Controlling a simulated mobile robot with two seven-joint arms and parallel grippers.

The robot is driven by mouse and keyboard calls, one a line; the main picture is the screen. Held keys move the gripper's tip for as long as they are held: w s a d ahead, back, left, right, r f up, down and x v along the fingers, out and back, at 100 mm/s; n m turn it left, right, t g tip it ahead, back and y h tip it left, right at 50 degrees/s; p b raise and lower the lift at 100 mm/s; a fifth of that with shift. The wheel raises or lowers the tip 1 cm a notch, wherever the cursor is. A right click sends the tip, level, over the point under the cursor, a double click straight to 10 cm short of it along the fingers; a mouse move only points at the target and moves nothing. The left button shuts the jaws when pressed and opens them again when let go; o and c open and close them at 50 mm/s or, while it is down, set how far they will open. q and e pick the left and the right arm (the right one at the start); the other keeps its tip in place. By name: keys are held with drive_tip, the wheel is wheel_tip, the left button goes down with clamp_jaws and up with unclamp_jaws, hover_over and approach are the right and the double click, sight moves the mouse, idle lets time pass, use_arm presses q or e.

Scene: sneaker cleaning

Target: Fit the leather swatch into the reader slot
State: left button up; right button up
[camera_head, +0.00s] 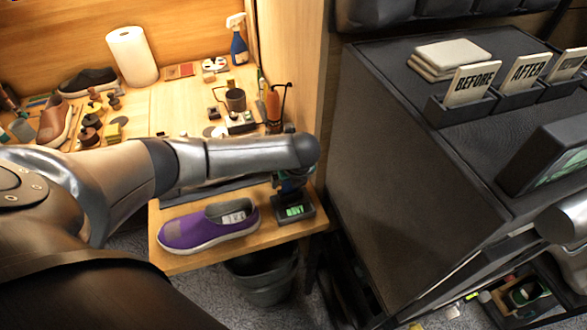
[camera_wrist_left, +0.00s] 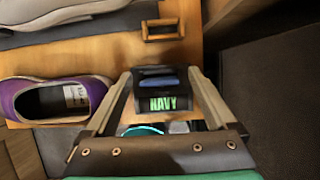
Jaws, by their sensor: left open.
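The reader (camera_head: 293,208) is a small black box near the right front corner of the wooden table. Its green screen reads NAVY. In the left wrist view the reader (camera_wrist_left: 157,97) sits between my open fingers. A blue strip (camera_wrist_left: 158,82) shows at its top, apparently the leather swatch in the slot; how deep it sits I cannot tell. My left gripper (camera_head: 288,182) is over the reader, partly hidden by my forearm. In the left wrist view the gripper (camera_wrist_left: 160,76) has one finger on each side of the reader, with gaps to the blue strip. My right gripper is out of view.
A purple slip-on shoe (camera_head: 208,228) lies left of the reader. A small tan frame (camera_wrist_left: 163,30) is beyond the reader. A dark bin (camera_head: 264,277) stands below the table edge. A dark cabinet (camera_head: 400,170) with BEFORE and AFTER card holders rises at the right.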

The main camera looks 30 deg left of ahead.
use_arm(q)
drive_tip(key=p+v, duration=0.2)
drive_tip(key=v, duration=1.2)
drive_tip(key=shift+r+p, duration=0.2)
drive_tip(key=shift+p, duration=0.2)
drive_tip(key=shift+s+d, duration=0.1)
drive_tip(key=shift+d, duration=0.1)
